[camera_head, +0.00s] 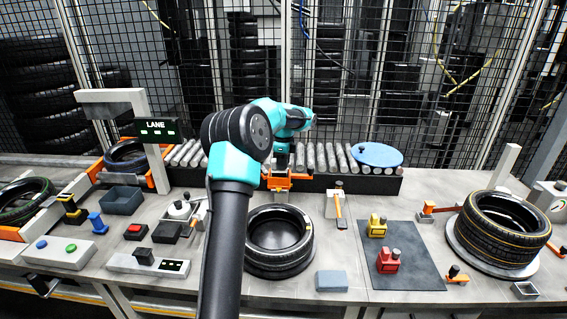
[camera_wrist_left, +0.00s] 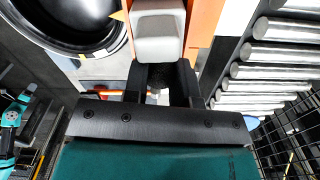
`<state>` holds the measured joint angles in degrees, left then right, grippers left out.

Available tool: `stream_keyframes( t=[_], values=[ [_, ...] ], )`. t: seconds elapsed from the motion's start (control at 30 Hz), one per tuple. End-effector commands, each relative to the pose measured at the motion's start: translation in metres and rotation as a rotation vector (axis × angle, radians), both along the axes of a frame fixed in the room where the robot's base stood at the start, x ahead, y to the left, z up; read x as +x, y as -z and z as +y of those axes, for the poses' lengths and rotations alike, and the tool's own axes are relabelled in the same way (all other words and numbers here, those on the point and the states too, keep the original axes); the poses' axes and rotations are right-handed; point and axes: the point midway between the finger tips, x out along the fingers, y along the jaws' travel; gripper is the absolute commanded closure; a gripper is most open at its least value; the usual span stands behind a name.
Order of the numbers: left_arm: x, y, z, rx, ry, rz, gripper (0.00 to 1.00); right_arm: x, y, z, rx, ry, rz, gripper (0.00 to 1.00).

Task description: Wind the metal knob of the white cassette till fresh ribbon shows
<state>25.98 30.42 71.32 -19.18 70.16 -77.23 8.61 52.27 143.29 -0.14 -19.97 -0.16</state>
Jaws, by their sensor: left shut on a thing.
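My left gripper (camera_head: 283,168) reaches down to the orange holder (camera_head: 290,183) at the front edge of the roller conveyor. In the left wrist view my left gripper (camera_wrist_left: 158,85) is shut on a small dark part, mostly hidden between its fingers; I cannot tell clearly whether this is the metal knob. A pale, rounded block (camera_wrist_left: 158,35), which looks like the white cassette, sits just beyond the fingertips against the orange holder (camera_wrist_left: 203,25). No ribbon can be made out. My right gripper is not in view.
A tyre (camera_head: 280,241) lies just in front of the holder, and rollers (camera_head: 320,158) run behind it. A blue disc (camera_head: 376,154) lies on the conveyor's right end. A dark mat (camera_head: 405,270) carries red and yellow parts.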

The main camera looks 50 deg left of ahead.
Motion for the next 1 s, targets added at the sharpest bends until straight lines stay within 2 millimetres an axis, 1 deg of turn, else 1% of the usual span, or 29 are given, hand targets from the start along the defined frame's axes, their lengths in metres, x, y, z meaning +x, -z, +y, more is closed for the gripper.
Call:
stream_keyframes(
  t=[0.17,0.5,0.6,0.97,1.0],
  values=[
    [0.0,-0.0001,0.0,-0.001,-0.066,0.001,0.99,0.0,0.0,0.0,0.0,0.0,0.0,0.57],
    [0.0,0.0002,0.0,-0.002,-0.329,0.001,0.99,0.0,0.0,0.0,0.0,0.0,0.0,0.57],
    [-0.0001,0.0002,-0.0001,-0.002,-0.379,0.001,0.99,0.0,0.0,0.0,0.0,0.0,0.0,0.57],
    [0.0,0.0003,-0.0001,-0.002,-0.402,0.001,0.99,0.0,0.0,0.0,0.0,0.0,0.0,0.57],
    [0.0,0.0003,-0.0001,-0.002,-0.402,0.001,0.72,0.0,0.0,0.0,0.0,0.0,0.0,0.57]
  ],
)
